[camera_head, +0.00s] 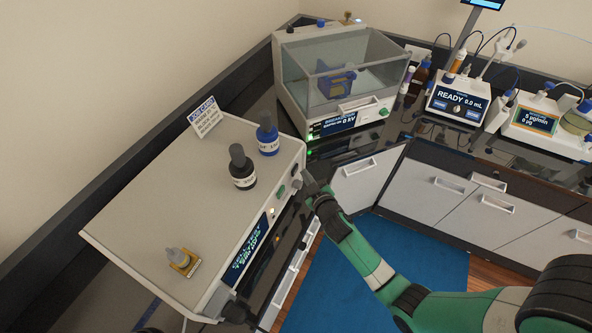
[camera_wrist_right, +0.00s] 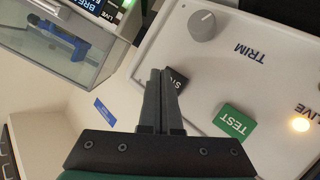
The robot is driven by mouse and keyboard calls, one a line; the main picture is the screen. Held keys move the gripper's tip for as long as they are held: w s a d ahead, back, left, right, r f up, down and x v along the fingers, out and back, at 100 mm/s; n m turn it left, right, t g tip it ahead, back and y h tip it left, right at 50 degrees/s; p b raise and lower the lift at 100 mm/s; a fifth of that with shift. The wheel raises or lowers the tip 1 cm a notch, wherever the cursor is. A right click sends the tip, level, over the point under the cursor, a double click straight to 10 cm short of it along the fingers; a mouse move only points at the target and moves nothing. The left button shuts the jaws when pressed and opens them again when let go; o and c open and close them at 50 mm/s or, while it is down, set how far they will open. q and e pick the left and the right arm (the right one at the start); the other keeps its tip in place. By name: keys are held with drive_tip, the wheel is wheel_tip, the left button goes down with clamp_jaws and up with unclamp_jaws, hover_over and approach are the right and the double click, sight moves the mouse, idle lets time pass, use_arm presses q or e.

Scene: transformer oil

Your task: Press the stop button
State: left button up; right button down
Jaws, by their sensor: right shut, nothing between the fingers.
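The dark stop button (camera_wrist_right: 177,79), with only part of its white lettering showing, is on the pale front panel (camera_wrist_right: 225,75) of the white instrument in the right wrist view. My right gripper (camera_wrist_right: 160,72) is shut and empty. Its fingertips overlap the left part of the button; I cannot tell whether they touch it. Beside it on the panel are a green TEST button (camera_wrist_right: 234,121), a grey TRIM knob (camera_wrist_right: 202,26) and a lit LIVE lamp (camera_wrist_right: 300,125).
A glass-walled tester (camera_head: 345,75) stands behind the gripper. Blue floor mat (camera_head: 340,300) lies below.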

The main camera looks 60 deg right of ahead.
drive_tip(key=shift+w+f, duration=0.1)
drive_tip(key=shift+w+b, duration=0.3)
drive_tip(key=shift+b, duration=0.05)
drive_tip(key=shift+w+b, duration=0.3)
drive_tip(key=shift+w, duration=0.1)
idle(0.7)
drive_tip(key=shift+s, duration=0.1)
drive_tip(key=shift+s+p, duration=0.45)
drive_tip(key=shift+s, duration=0.25)
